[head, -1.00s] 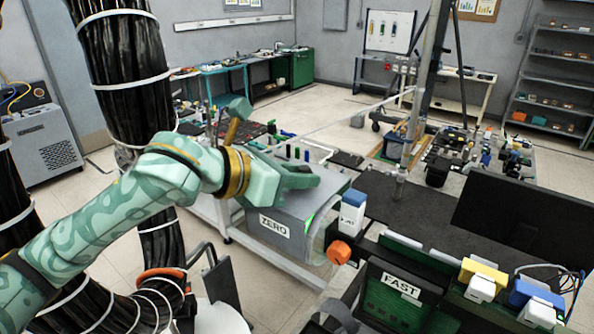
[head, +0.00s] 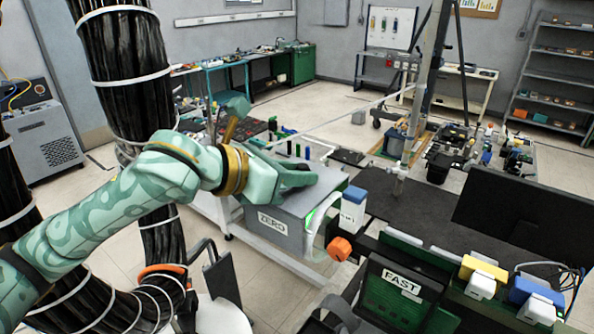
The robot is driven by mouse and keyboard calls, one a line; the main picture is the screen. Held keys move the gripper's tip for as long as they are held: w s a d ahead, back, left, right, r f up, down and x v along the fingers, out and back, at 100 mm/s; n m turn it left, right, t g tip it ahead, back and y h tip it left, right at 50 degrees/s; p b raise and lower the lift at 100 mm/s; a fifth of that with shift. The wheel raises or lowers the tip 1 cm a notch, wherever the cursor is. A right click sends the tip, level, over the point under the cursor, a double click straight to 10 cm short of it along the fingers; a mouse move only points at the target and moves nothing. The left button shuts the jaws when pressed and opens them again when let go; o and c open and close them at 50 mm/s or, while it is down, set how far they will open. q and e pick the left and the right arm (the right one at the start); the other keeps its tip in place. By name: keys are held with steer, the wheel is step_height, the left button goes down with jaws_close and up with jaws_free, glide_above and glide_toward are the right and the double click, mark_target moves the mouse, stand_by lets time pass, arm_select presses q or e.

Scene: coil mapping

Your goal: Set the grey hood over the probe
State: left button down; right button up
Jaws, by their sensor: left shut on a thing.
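The grey hood (head: 290,207) appears to be the grey box with the "ZERO" label, in the middle of the head view. My left gripper (head: 300,178) is shut on its top; its fingers hide part of that surface. A white curved piece with a green inner edge (head: 318,226) shows just right of the box. I cannot tell for sure which thing is the probe; a thin upright rod (head: 398,184) stands on the dark bench top to the right. My right gripper is not in view.
A white unit with a blue cap (head: 352,207) and an orange knob (head: 340,249) are close to the right of the box. The dark bench top (head: 430,207) has bare room.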

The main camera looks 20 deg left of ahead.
arm_select(q)
steer(key=c, duration=1.1)
jaws_free()
